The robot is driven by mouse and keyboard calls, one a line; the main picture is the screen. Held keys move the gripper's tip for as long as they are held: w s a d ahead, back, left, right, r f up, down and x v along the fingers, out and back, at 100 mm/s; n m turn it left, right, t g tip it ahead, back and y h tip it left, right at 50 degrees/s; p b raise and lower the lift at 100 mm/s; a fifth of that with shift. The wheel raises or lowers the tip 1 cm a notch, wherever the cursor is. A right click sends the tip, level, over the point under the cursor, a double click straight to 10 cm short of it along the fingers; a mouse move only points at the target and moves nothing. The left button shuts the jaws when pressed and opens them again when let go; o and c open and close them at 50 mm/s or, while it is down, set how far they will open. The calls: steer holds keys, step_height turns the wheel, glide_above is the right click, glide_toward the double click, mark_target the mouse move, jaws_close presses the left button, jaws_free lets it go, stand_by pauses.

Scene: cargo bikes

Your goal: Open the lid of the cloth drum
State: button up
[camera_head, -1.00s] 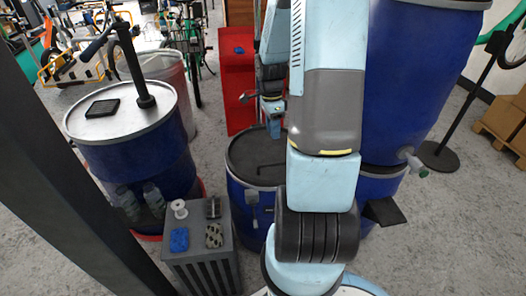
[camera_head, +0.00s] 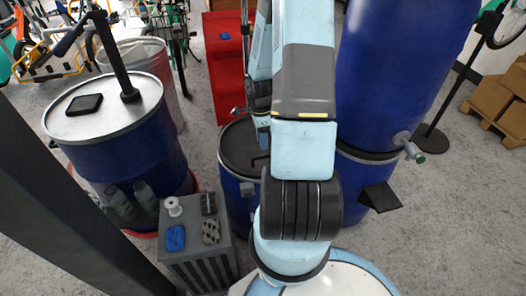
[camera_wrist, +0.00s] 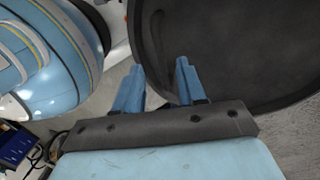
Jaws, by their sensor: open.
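A low blue drum (camera_head: 240,205) with a dark round lid (camera_head: 236,150) stands at the middle of the head view, partly hidden by my arm. The lid lies on the drum, and a thin dark bar shows on its top. My gripper (camera_head: 262,133) is over the lid's far right part, mostly hidden behind my arm links. In the wrist view my gripper (camera_wrist: 157,82) is open and empty, with two blue fingers apart. The dark round lid (camera_wrist: 235,50) fills the upper right there, with its rim near the fingers. Whether they touch it cannot be told.
A blue drum with a white top (camera_head: 105,105) stands at left. A grey bin (camera_head: 200,255) with small items on top stands in front of it. A tall blue drum (camera_head: 400,70) is close at right, its tap (camera_head: 410,148) sticking out. A red panel (camera_head: 222,60) stands behind.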

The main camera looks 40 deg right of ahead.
steer(key=shift+s+a+f, duration=0.1)
steer(key=shift+s+f, duration=0.1)
steer(key=shift+f, duration=0.7)
steer(key=shift+s+a+f, duration=0.1)
steer(key=shift+s+f, duration=0.05)
steer(key=shift+f, duration=0.7)
steer(key=shift+s+a+f, duration=0.1)
steer(key=shift+s+f, duration=0.1)
steer(key=shift+f, duration=0.7)
steer(key=shift+d, duration=0.1)
jaws_close()
